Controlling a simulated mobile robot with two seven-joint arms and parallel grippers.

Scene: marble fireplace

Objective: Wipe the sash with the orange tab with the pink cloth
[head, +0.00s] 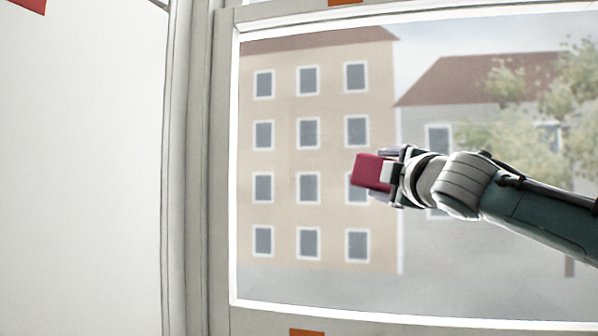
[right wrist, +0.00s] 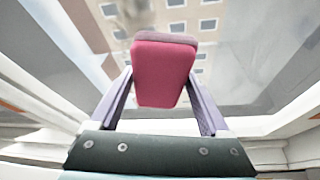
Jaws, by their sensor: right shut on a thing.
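The sash with the orange tab fills most of the head view; its pale frame (head: 222,180) surrounds a large glass pane (head: 450,55). One orange tab (head: 345,2) is cut off at the top edge and another orange tab (head: 307,332) at the bottom edge. My right gripper (head: 375,173) reaches in from the right, in front of the pane. It is shut on the pink cloth (head: 368,172), a folded block that also shows between the fingers in the right wrist view (right wrist: 163,75). I cannot tell whether the cloth touches the glass. My left gripper is out of view.
A pale wall or panel (head: 80,170) with a red patch (head: 30,4) at its top lies to the left. A grey upright (head: 190,170) stands between it and the sash. Buildings and a tree show through the pane. No loose object stands before the glass.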

